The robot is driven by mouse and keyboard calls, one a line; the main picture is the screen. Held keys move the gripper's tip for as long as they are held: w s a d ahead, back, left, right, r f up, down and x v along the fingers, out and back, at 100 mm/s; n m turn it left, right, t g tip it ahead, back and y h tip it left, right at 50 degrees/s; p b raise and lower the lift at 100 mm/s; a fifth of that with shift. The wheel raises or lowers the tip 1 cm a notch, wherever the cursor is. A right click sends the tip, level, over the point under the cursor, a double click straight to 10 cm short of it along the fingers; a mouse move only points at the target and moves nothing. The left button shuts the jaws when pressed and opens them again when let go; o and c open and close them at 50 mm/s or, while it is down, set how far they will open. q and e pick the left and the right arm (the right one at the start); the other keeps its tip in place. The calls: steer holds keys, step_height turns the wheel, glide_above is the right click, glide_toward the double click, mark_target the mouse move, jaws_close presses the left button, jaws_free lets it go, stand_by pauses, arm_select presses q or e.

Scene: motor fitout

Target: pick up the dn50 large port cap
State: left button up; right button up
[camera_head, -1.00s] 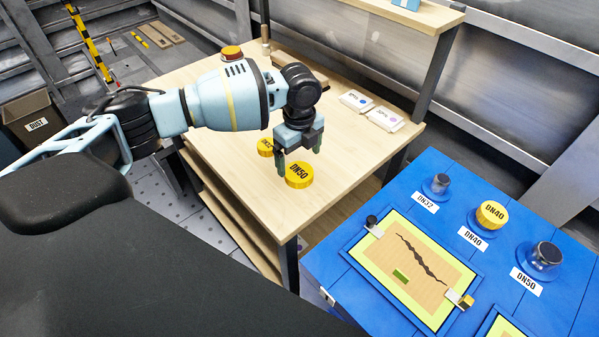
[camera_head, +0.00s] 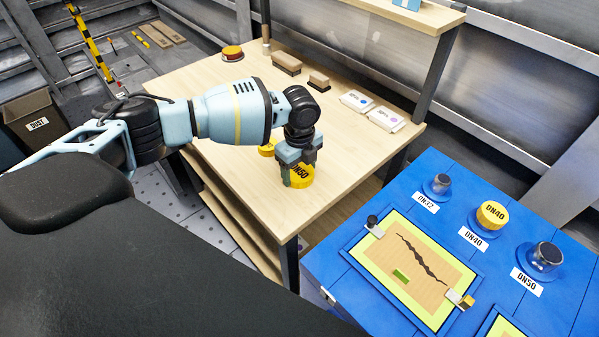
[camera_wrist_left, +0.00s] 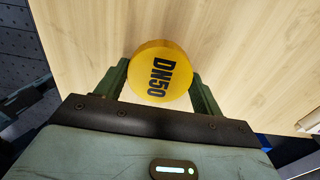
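The yellow DN50 cap (camera_head: 301,177) lies flat on the wooden table (camera_head: 232,187), its label facing up. My left gripper (camera_head: 301,172) is directly over it, pointing down, with a finger on either side of the cap. In the left wrist view the cap (camera_wrist_left: 161,74) sits between the two green fingertips (camera_wrist_left: 160,82). The fingers are spread, and small gaps seem to show at the cap's sides; contact is unclear. My right gripper is not in view.
A smaller yellow cap (camera_head: 267,150) lies just behind, partly hidden by my arm. Brown blocks (camera_head: 287,62) and white boxes (camera_head: 385,118) lie farther back. A blue bench (camera_head: 455,180) with labelled ports, one wearing a yellow DN40 cap (camera_head: 492,214), stands at right.

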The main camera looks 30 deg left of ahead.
mark_target(300, 171)
arm_select(q)
steer(key=shift+c, duration=1.4)
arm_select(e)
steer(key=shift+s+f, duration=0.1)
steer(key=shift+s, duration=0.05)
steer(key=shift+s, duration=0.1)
arm_select(q)
steer(key=shift+r, duration=0.15)
steer(key=shift+r, duration=0.55)
step_height(300, 171, up, 2)
steer(key=shift+r, duration=0.25)
steer(key=s+a, duration=0.1)
steer(key=s, duration=0.3)
steer(key=s+a+p, duration=0.1)
steer(key=s, duration=0.4)
steer(key=s+a+r, duration=0.1)
steer(key=s, duration=0.4)
steer(key=shift+s, duration=0.2)
steer(key=shift+s+a+r+p, duration=0.15)
steer(key=shift+s+p, duration=0.15)
steer(key=shift+s, duration=0.3)
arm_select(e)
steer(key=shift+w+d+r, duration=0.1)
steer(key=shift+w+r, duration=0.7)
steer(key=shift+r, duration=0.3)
